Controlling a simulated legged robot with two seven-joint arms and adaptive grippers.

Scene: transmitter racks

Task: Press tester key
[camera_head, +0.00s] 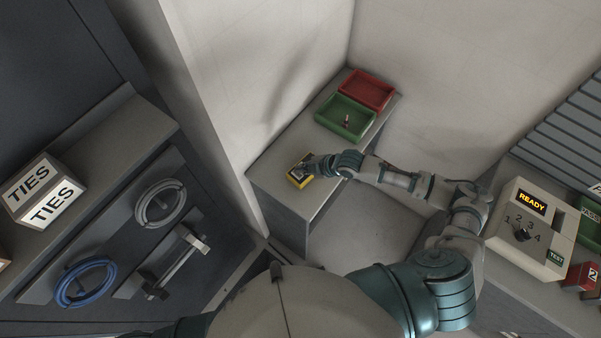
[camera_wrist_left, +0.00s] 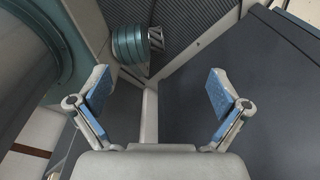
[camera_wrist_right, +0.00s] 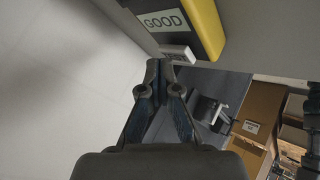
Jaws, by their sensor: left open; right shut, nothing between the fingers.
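The yellow tester (camera_head: 300,179) lies on the grey bench at the centre. In the right wrist view the tester (camera_wrist_right: 207,28) has a display reading GOOD, and a pale key (camera_wrist_right: 177,53) sticks out by its lower edge. My right gripper (camera_wrist_right: 159,67) is shut and empty, with its fingertips right at the key. I cannot tell whether they touch it. In the head view my right gripper (camera_head: 311,164) partly covers the tester. My left gripper (camera_wrist_left: 159,95) is open and empty in the left wrist view, away from the tester.
A green tray (camera_head: 329,119) with a small item in it and a red tray (camera_head: 368,89) stand behind on the bench. A selector box (camera_head: 527,225) reading READY stands at the right. A rack with a handle (camera_head: 178,258) and cable coils (camera_head: 160,203) is at the left.

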